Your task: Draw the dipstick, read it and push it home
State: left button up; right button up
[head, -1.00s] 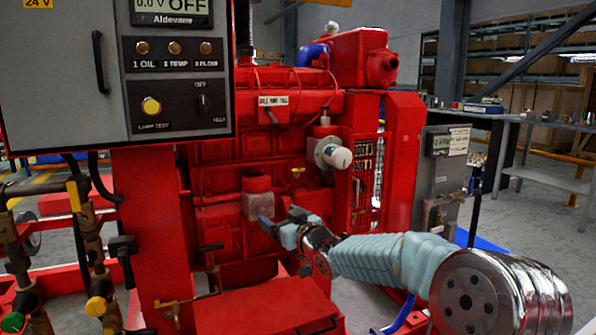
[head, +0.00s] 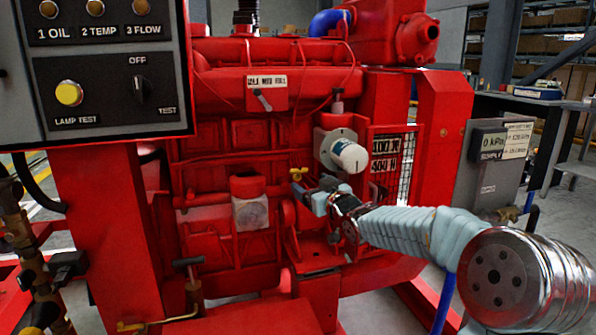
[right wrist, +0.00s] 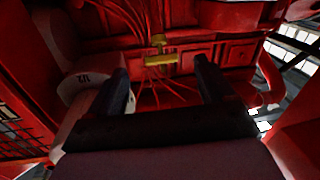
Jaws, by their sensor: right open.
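The dipstick shows as a small yellow T-shaped handle (head: 298,173) on the red engine (head: 240,140), left of the white filter cylinder. Its shaft is not visible as drawn out. My right gripper (head: 307,193) is open and empty, just below and close to the handle in the head view. In the right wrist view the yellow handle (right wrist: 160,58) lies ahead, between the two dark fingers (right wrist: 163,78) and a little beyond their tips. I cannot tell that either finger touches it. My left gripper is not in view.
A white filter cylinder (head: 349,156) sticks out close beside the gripper. A grey control panel (head: 105,80) stands at the left front. A wire mesh guard (head: 395,165) and a grey supply box (head: 492,160) are to the right. A lever hangs below the label (head: 267,82).

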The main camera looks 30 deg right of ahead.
aim_at(299, 175)
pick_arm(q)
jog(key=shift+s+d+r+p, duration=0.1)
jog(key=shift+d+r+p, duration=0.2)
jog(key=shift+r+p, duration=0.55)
pick_arm(e)
jog(key=w, duration=1)
jog(key=shift+w+d, duration=0.4)
jog(key=shift+c, duration=0.3)
